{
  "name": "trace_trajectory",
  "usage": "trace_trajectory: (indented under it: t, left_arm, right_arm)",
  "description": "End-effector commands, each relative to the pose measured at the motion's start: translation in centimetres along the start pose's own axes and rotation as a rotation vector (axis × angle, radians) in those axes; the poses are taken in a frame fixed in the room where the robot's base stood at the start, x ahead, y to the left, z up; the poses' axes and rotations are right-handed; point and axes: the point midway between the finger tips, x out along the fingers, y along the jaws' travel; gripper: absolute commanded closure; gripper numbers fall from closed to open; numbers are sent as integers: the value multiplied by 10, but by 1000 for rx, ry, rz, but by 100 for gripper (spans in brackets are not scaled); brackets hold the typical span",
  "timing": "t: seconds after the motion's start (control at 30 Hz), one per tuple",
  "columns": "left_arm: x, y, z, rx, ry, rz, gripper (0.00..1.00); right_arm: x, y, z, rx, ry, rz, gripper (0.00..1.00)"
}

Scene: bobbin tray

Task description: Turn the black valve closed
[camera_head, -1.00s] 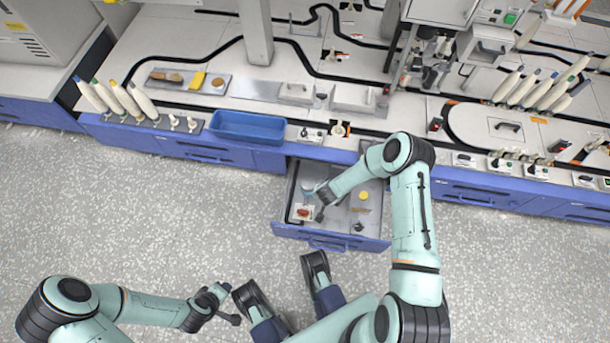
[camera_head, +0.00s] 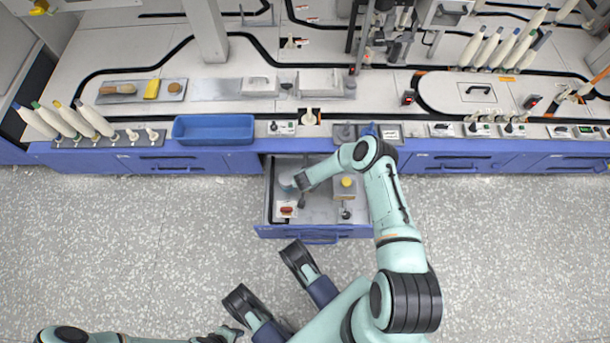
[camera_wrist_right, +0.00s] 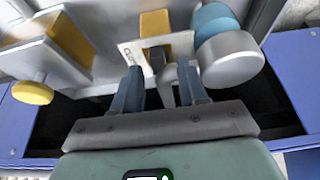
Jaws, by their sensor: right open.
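In the right wrist view a dark handle (camera_wrist_right: 156,58), which looks like the black valve, stands at a pale plate (camera_wrist_right: 130,50) with a yellow-orange block behind it. My right gripper (camera_wrist_right: 160,78) is open, its fingers on either side of the handle; contact is unclear. In the head view this gripper (camera_head: 303,182) reaches down into the open drawer (camera_head: 318,230), and the arm hides what is beneath. A red handle (camera_head: 287,211) and another small black part (camera_head: 345,213) lie near the drawer front. My left gripper (camera_head: 228,334) is at the bottom edge, its jaws unclear.
A yellow knob (camera_wrist_right: 33,92) on a box and a silver cylinder (camera_wrist_right: 230,62) with a blue top flank my right gripper closely. The drawer walls enclose the space. A blue tray (camera_head: 213,130) sits on the bench behind. The floor in front is clear.

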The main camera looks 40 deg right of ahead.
Motion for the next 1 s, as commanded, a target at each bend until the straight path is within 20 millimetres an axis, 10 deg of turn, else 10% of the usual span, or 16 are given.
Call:
trace_trajectory:
  t: [0.37,0.53,1.0]
  left_arm:
    - [3,-4,5,-6,-20,-9,57]
    - [3,-4,5,-6,-19,-9,57]
    - [4,-5,6,-7,-23,-10,57]
  right_arm:
    - [8,0,0,0,0,0,57]
    - [8,0,0,0,0,0,100]
    - [7,-1,0,65,1,28,100]
